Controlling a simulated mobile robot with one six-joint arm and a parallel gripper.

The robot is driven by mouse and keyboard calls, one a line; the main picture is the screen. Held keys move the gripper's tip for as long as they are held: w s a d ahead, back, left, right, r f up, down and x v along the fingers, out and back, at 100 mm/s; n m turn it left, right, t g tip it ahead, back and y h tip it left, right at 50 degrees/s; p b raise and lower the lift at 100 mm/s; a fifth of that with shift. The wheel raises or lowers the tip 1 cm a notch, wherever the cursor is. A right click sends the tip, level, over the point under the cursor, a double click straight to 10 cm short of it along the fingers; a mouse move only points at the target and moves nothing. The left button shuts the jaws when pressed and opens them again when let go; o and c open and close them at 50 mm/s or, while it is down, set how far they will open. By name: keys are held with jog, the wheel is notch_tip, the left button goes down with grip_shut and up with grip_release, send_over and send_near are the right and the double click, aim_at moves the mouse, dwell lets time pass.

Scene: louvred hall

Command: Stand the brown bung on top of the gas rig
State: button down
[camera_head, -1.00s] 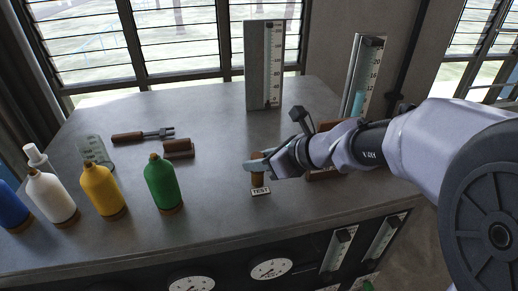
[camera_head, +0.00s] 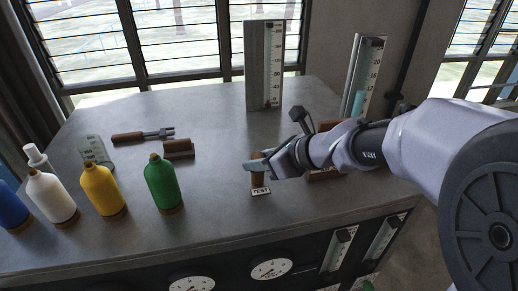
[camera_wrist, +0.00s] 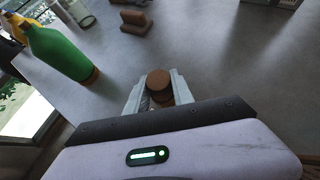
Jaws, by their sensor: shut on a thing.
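The brown bung (camera_head: 257,181) is a short brown cylinder held upright between the fingers of my gripper (camera_head: 258,166). In the wrist view the bung's round top (camera_wrist: 158,79) shows between the two pale fingers of my gripper (camera_wrist: 157,88), which are shut on it. The gas rig (camera_head: 220,205) looks to be the grey-topped bench with round gauges on its front. The bung is low over its top, just behind a small TEST label (camera_head: 260,191). I cannot tell whether its base touches the surface; its lower part is partly hidden in the wrist view.
Green (camera_head: 161,184), yellow (camera_head: 102,189), white (camera_head: 52,197) and blue (camera_head: 12,207) bottles stand to the left. A brown block (camera_head: 178,149) and a forked tool (camera_head: 142,136) lie behind. A tall scale (camera_head: 262,65) stands at the back. The top between gripper and green bottle is clear.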

aim_at(258, 156)
dwell(0.4)
notch_tip(258, 156, up, 7)
jog(key=p, duration=0.6)
jog(key=shift+r+p, duration=0.2)
jog(key=shift+p, duration=0.1)
jog(key=shift+f, duration=0.2)
